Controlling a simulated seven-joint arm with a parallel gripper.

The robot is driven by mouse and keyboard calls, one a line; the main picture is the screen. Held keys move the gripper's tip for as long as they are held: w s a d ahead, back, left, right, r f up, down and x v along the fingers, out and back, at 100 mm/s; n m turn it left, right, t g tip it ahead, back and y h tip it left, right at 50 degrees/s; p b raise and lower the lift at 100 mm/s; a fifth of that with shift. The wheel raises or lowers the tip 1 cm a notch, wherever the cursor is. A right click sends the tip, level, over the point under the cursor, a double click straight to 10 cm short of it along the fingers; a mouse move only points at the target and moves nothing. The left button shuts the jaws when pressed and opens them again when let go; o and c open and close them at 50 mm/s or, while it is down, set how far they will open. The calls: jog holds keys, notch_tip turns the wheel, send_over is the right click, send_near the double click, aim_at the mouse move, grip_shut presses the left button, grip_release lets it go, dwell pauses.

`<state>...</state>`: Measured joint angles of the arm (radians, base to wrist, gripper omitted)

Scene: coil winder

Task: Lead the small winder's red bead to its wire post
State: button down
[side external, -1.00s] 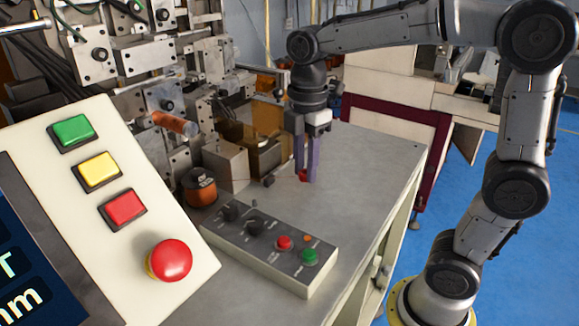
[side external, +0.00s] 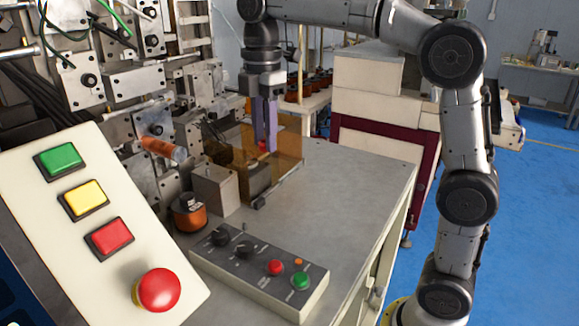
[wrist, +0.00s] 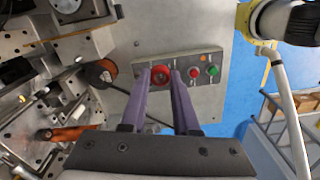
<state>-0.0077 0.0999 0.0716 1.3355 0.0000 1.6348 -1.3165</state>
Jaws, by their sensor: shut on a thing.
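My gripper (side external: 265,148), with two long purple fingers, points down and is shut on the small red bead (side external: 262,146). In the wrist view the bead (wrist: 160,73) shows between the fingertips (wrist: 160,72). In the side view the gripper and bead are in front of or beside the amber see-through guard (side external: 288,155); I cannot tell the exact gap. A copper-wound spool (side external: 189,216) sits at the table's left edge. It also shows in the wrist view (wrist: 101,72), with a thin dark line running from it toward the fingers. I cannot pick out the wire post.
A grey control box (side external: 262,275) with knobs and buttons lies at the table's front. A metal block (side external: 215,190) stands left of the guard. Machine plates and clamps (side external: 160,100) crowd the left. The table's right part (side external: 350,185) is clear.

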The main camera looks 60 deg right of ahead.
jog(key=w+f, duration=0.1)
jog(key=w, duration=1.5)
jog(key=shift+w+d+f, duration=0.3)
jog(key=shift+d, duration=0.15)
jog(key=shift+w+f, duration=0.15)
jog(key=shift+w+d+f, duration=0.1)
jog(key=shift+w+f, duration=0.3)
jog(key=shift+f, duration=0.45)
jog(key=shift+w+f, duration=0.35)
jog(key=shift+f, duration=2.75)
jog(key=shift+f, duration=0.65)
jog(key=shift+f, duration=0.35)
